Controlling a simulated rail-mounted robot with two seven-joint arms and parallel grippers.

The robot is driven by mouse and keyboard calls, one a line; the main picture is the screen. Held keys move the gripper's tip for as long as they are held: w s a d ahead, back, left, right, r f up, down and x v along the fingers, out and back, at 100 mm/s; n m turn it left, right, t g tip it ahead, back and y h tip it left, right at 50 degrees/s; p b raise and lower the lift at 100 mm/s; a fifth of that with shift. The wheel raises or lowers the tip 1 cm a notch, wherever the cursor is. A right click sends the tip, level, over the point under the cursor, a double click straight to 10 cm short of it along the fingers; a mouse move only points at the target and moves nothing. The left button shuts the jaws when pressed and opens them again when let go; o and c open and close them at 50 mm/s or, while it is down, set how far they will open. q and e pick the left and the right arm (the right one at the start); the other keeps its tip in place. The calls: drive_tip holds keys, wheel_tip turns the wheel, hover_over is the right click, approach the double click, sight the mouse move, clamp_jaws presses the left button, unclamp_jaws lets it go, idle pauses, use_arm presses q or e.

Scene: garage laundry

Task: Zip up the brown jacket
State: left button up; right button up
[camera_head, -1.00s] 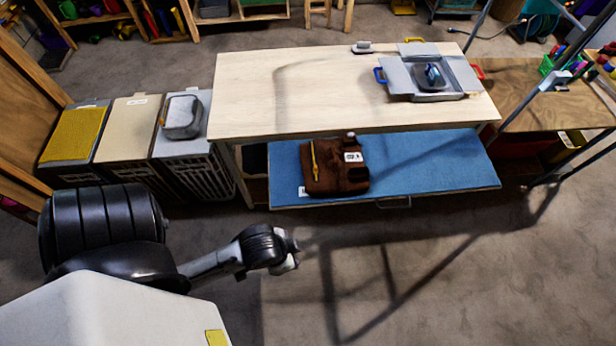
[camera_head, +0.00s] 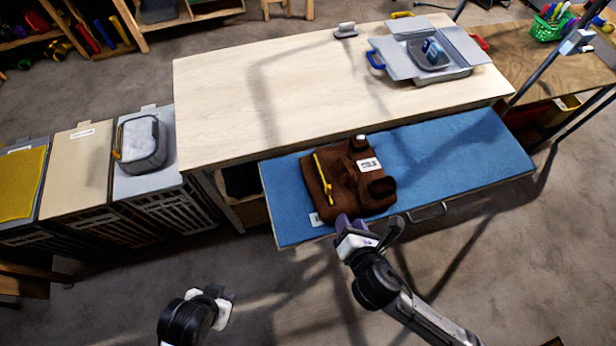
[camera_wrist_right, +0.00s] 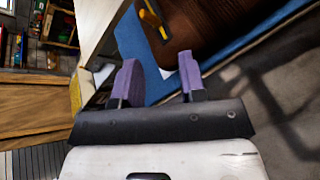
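The brown jacket (camera_head: 345,185) lies flat on a blue mat (camera_head: 455,155), with a white label and a yellow zipper strip (camera_head: 323,178) along its left part. In the right wrist view the jacket (camera_wrist_right: 205,20) shows at the top, with part of the yellow strip (camera_wrist_right: 153,22). My right gripper (camera_head: 354,226) is at the mat's front edge, by the jacket's near side. Its purple fingers (camera_wrist_right: 158,65) are apart with nothing between them. My left gripper (camera_head: 222,303) is low in the head view, over the floor and away from the jacket; its fingers are not clear.
The blue mat lies on a pulled-out drawer with a front handle (camera_head: 428,212), below a wooden tabletop (camera_head: 250,90). A grey box (camera_head: 455,75) with open flaps stands on the tabletop. Lidded bins (camera_head: 85,170) stand at left. The mat right of the jacket is clear.

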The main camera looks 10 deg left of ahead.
sight(330, 190)
drive_tip(key=w+a+f+n, duration=0.1)
drive_tip(key=w+n, duration=0.1)
drive_tip(key=w, duration=0.1)
drive_tip(key=w+a+f+n+b, duration=0.1)
drive_tip(key=w+a+n, duration=0.1)
drive_tip(key=w+n, duration=0.1)
drive_tip(key=w+a+f+n+y+b, duration=0.1)
drive_tip(key=w+a+n, duration=0.1)
drive_tip(key=w, duration=0.1)
drive_tip(key=shift+w+a+f+n, duration=0.1)
drive_tip(key=shift+w+f+n, duration=0.2)
drive_tip(key=shift+w+n, duration=0.1)
drive_tip(key=shift+b+x, duration=0.3)
drive_tip(key=shift+x, duration=0.6)
drive_tip(key=shift+c, duration=0.4)
drive_tip(key=c, duration=0.6)
clamp_jaws()
